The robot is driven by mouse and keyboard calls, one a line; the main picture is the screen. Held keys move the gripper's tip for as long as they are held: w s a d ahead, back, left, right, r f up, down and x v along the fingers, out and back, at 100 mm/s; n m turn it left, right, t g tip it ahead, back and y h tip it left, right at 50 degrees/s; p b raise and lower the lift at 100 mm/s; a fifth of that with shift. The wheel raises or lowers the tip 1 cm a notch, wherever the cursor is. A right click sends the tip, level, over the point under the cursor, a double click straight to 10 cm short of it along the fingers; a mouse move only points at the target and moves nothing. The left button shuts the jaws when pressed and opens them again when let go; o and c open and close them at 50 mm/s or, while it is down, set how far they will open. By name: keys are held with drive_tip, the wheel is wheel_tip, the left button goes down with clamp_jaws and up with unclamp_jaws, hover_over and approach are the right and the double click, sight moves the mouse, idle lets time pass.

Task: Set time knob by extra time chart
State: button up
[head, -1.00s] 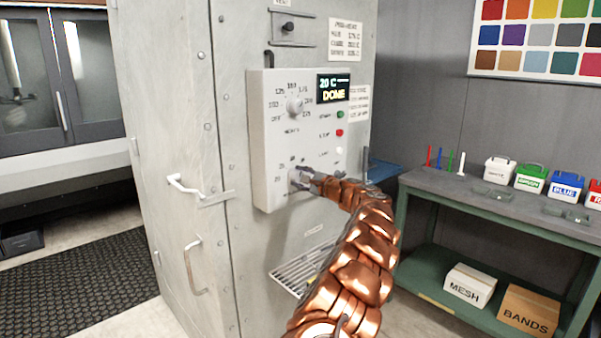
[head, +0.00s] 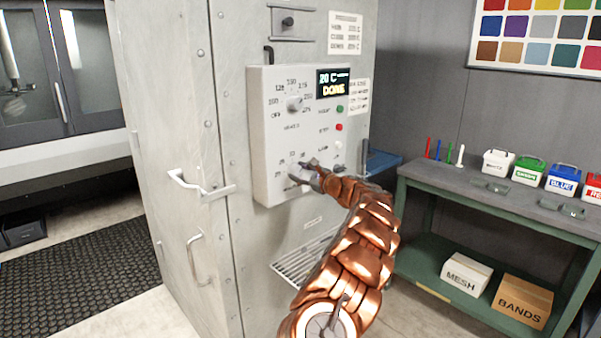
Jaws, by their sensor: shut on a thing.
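The oven's white control panel (head: 262,140) is on the front of a grey metal cabinet. The upper dial (head: 294,104) has numbers around it. The lower dial, the time knob (head: 294,170), is mostly hidden by my gripper (head: 310,174), which is shut on it. Its pointer cannot be made out. The display (head: 333,83) reads 20 C and DONE. A small chart (head: 358,96) hangs right of the panel and a larger one (head: 345,33) above it; their small print is not legible. Green (head: 340,109), red (head: 339,127) and white (head: 338,145) buttons sit in a column on the panel's right.
A green-framed bench (head: 440,180) stands at the right with lidded tubs and coloured sticks on top, boxes marked MESH (head: 466,275) and BANDS (head: 522,301) below. A door handle (head: 190,185) juts out on the cabinet's left. A slatted rack (head: 305,262) lies below the panel.

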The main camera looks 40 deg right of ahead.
drive_tip(key=o, duration=1.1)
drive_tip(key=shift+o, duration=0.2)
drive_tip(key=shift+s+d, duration=0.1)
drive_tip(key=shift+s, duration=0.5)
drive_tip(key=s, duration=1)
drive_tip(key=shift+s, duration=0.4)
drive_tip(key=shift+r, duration=0.1)
